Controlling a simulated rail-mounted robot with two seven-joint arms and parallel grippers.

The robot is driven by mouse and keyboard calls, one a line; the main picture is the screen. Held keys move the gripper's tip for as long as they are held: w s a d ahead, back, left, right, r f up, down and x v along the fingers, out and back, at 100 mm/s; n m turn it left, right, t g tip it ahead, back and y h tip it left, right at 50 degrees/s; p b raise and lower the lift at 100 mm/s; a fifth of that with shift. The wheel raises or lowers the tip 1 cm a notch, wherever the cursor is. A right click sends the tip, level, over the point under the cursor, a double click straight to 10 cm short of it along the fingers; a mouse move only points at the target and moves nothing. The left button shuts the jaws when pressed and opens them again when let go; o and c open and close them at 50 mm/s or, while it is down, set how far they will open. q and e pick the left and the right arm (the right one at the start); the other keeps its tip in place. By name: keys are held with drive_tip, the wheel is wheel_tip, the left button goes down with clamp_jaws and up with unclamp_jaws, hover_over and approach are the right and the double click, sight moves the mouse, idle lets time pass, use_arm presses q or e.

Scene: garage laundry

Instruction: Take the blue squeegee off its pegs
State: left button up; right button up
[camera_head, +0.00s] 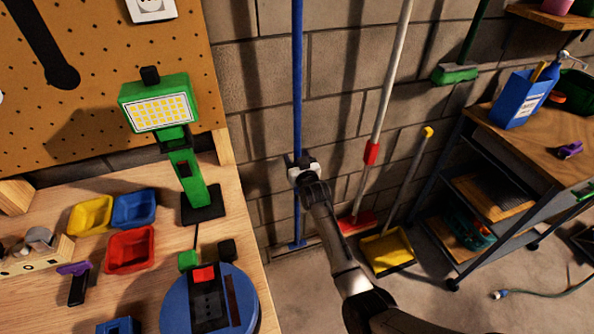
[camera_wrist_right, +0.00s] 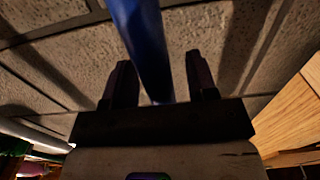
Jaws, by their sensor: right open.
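The blue squeegee (camera_head: 297,90) stands upright against the block wall in the head view, its blue foot low near the floor. Its blue handle also shows in the right wrist view (camera_wrist_right: 143,40), running down between the two fingers. My right gripper (camera_head: 302,163) is at the handle, and in the wrist view its open fingers (camera_wrist_right: 161,85) stand on either side of it with gaps. Whether a finger touches the handle I cannot tell. The pegs are not visible. My left gripper is not in view.
A workbench (camera_head: 240,245) with a green work lamp (camera_head: 187,175) stands left of the squeegee. Right of it are a red-and-white broom (camera_head: 372,150), a yellow dustpan (camera_head: 387,250) and a shelf cart (camera_head: 540,145). Some floor is free below.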

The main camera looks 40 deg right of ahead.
drive_tip(key=shift+w+d, duration=0.15)
drive_tip(key=shift+w, duration=0.3)
drive_tip(key=shift+c, duration=0.2)
clamp_jaws()
